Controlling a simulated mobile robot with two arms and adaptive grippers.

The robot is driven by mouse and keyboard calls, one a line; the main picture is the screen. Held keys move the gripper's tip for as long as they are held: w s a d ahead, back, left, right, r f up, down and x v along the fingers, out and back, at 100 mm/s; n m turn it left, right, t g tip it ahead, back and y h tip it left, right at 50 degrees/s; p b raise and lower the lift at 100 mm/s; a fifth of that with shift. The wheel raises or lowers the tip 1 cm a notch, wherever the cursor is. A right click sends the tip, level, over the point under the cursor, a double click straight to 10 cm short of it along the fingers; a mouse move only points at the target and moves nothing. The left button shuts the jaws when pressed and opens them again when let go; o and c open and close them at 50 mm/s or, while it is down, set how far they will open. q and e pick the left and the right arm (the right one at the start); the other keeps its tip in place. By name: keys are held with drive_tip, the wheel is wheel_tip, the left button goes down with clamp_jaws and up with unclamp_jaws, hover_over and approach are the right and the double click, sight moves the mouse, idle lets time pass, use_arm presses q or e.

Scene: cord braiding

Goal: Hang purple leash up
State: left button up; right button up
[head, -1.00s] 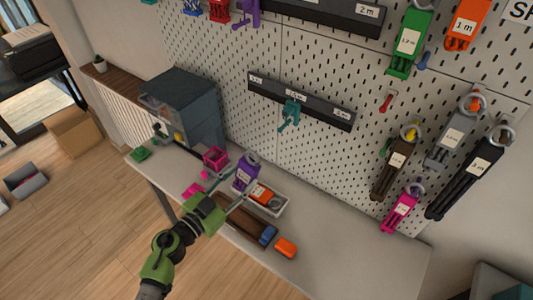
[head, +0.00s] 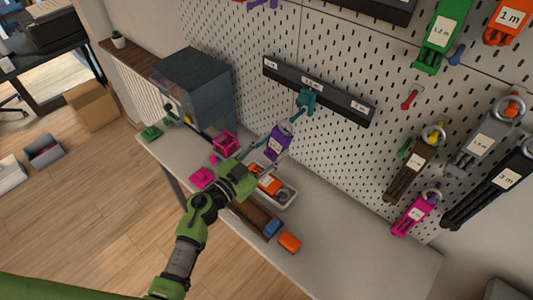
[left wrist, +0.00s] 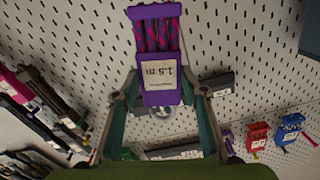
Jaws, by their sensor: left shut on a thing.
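The purple leash (head: 278,140) is a bundle with a white label and a grey ring at its top. My left gripper (head: 265,153) is shut on it and holds it above the white tray, in front of the pegboard. In the left wrist view the purple leash (left wrist: 157,88) sits between the fingers, its label upside down reading 1.5 m. The dark label rail (head: 345,105) is on the pegboard, up and right of the leash. My right gripper is not in view.
The white tray (head: 287,198) holds an orange bundle (head: 270,185). A pink wire basket (head: 225,142) and a grey cabinet (head: 200,90) stand to the left. Brown, grey, black and pink leashes hang at the right of the pegboard. The table's right part is clear.

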use_arm(q)
drive_tip(key=shift+w+d, duration=0.25)
drive_tip(key=shift+w, duration=0.05)
drive_tip(key=shift+w+d+r, duration=0.15)
drive_tip(key=shift+w, duration=0.05)
drive_tip(key=shift+x, duration=2)
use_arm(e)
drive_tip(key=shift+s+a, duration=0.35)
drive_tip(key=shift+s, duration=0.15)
use_arm(q)
drive_tip(key=shift+w, duration=0.1)
drive_tip(key=o, duration=0.5)
drive_tip(key=c, duration=0.4)
drive_tip(key=shift+o, duration=0.2)
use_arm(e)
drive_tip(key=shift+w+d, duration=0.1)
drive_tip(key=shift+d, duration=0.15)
